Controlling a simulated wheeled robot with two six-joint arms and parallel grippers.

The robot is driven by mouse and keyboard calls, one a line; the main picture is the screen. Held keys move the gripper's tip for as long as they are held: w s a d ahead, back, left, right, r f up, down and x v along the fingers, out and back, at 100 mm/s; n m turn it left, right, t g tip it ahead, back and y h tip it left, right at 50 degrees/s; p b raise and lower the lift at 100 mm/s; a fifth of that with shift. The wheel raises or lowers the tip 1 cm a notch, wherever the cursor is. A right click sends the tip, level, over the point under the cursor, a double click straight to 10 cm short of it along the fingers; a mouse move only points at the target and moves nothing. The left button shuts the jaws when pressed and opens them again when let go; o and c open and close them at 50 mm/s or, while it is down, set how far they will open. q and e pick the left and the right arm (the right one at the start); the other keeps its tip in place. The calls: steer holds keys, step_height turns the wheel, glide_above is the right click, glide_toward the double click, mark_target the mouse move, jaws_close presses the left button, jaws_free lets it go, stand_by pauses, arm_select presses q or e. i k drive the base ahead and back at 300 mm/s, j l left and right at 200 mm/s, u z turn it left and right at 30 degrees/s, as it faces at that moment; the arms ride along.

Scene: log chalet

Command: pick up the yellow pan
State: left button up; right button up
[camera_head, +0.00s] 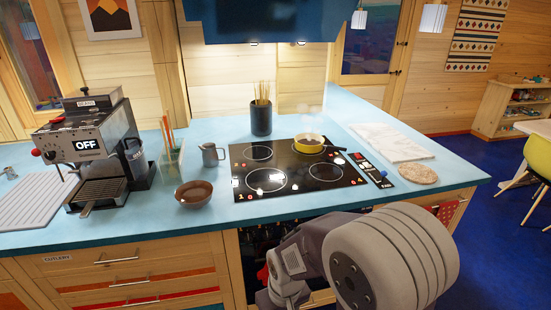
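The yellow pan (308,144) sits on the back right burner of the black cooktop (295,202). Faint steam rises above it. Its dark handle (334,148) points to the right. Part of my arm, large and grey-purple, fills the lower right of the view in front of the counter, well short of the pan. No gripper fingers show, so neither gripper is in view. Nothing touches the pan.
A dark utensil holder (261,119) stands behind the cooktop. A white marble board (388,141) and round board (417,174) lie to its right. A brown bowl (194,194), grey pitcher (211,154) and coffee machine (90,143) stand left. A hood (270,22) hangs above.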

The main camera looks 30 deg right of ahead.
mark_target(308, 142)
steer(key=i+l, duration=0.1)
steer(key=l, duration=0.3)
steer(key=i+l, duration=0.15)
steer(key=l, duration=0.25)
steer(key=i+l, duration=0.1)
steer(key=l, duration=0.35)
steer(key=i+l, duration=0.15)
steer(key=l, duration=0.25)
steer(key=i+l, duration=0.1)
steer(key=l, duration=0.3)
steer(key=i+l, duration=0.15)
steer(key=l, duration=0.25)
steer(key=i+l, duration=0.1)
steer(key=l, duration=0.35)
steer(key=i+l+u, duration=0.1)
steer(key=l, duration=0.3)
